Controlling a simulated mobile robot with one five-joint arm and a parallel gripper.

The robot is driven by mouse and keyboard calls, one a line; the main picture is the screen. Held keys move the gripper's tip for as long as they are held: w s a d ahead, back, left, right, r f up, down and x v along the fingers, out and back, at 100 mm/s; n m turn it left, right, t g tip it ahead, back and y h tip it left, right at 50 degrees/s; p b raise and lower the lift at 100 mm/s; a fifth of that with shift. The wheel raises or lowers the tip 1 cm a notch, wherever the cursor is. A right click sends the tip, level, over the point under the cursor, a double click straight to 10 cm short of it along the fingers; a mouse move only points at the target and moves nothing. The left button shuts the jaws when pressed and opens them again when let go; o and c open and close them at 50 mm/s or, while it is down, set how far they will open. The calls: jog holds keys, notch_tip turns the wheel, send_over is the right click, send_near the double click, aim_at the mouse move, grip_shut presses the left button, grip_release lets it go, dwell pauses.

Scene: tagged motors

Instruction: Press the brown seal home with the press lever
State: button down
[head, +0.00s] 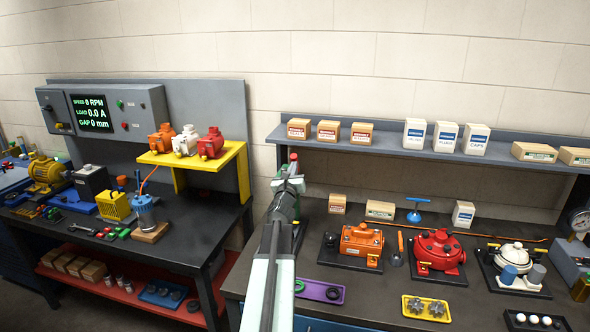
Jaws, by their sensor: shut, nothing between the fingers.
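My gripper (290,182) is at the end of my arm in the middle of the head view, above the left end of the right-hand bench. Its fingers look closed and empty. A small red knob (293,157) shows just beyond the fingertips; it may be the end of the press lever. I cannot tell whether the gripper touches it. Dark green parts show around my wrist, but my arm covers most of what stands behind it. I cannot make out the brown seal. A purple tray (309,288) with dark rings lies right of my arm.
The right bench holds an orange motor (361,243), a red motor (437,251), a white motor (510,262) and a yellow tray (426,315) of metal parts. A shelf (390,143) with boxes runs above. A yellow stand (205,160) bears three small motors on the left bench.

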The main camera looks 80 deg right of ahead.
jog(key=shift+d+r+m+g+h, duration=0.15)
jog(key=shift+d+r, duration=0.05)
jog(key=shift+r, duration=0.4)
jog(key=shift+d+r+m+g+h, duration=0.15)
jog(key=shift+r, duration=0.4)
jog(key=a+r+p, duration=0.5)
jog(key=a+p, duration=0.2)
jog(key=shift+s+r, duration=0.15)
jog(key=shift+s, duration=0.05)
